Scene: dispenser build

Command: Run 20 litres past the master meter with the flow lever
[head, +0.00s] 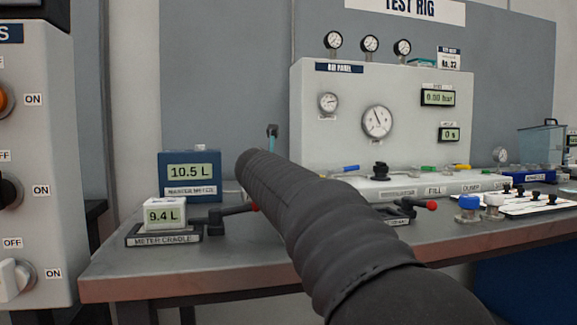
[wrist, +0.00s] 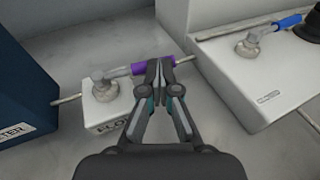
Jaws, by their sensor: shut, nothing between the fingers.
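The master meter (head: 190,176) is a blue box at the left of the bench; its display reads 10.5 L. The flow lever has a purple grip (wrist: 138,69) and sits on a white block (wrist: 106,107) whose label is partly covered and starts "FLO". Its handle points right in the wrist view. My gripper (wrist: 158,70) is shut and empty, its fingertips over or beside the purple grip; I cannot tell whether they touch it. In the head view my arm hides the flow lever, and only a bit of my gripper shows above the arm.
A white meter (head: 165,213) reading 9.4 L sits in the meter cradle, beside a red-tipped lever (head: 254,207). Another red-tipped lever (head: 430,205) is right of my arm. A blue-handled valve (wrist: 287,22) stands close right of my gripper. The rig panel (head: 345,140) rises behind.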

